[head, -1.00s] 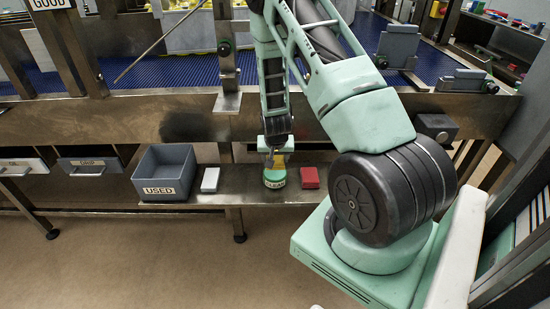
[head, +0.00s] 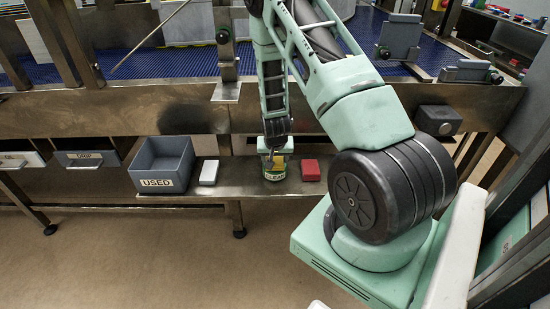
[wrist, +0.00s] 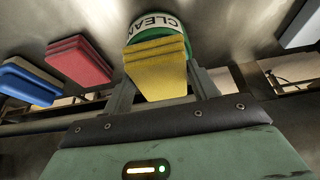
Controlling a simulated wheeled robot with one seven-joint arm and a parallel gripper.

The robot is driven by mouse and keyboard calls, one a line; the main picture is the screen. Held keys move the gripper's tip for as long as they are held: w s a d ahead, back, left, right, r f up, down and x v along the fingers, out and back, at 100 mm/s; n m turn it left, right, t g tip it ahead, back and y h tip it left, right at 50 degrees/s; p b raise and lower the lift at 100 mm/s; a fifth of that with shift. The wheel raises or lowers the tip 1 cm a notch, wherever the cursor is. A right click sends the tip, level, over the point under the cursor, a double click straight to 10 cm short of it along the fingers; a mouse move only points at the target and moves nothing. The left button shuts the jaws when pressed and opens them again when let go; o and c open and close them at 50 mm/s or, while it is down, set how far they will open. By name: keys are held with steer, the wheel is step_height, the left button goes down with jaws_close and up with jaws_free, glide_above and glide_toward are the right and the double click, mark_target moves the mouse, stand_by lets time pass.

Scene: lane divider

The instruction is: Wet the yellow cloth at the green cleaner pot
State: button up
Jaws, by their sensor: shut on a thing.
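My gripper (head: 276,150) is shut on the yellow cloth (wrist: 157,72), a folded pad that sticks out past the fingers in the wrist view. In the head view the gripper points down right over the green cleaner pot (head: 274,173), which stands on the low shelf. The pot, with its white "CLEAN" label (wrist: 156,22), shows just beyond the cloth in the wrist view. The cloth's far end overlaps the pot there; I cannot tell whether they touch. The pot's opening is mostly hidden by the cloth and gripper.
A red pad (head: 310,170) lies close right of the pot. A white pad (head: 209,172) and a grey "USED" bin (head: 161,183) are to its left. A blue pad (wrist: 28,82) shows in the wrist view. The steel belt frame (head: 170,120) runs above the shelf.

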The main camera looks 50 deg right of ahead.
mark_target(275, 159)
steer(key=shift+f+b, duration=0.5)
steer(key=shift+f, duration=0.05)
stand_by(1.5)
steer(key=shift+r+p, duration=2.55)
steer(key=shift+r, duration=1.05)
steer(key=shift+a, duration=0.1)
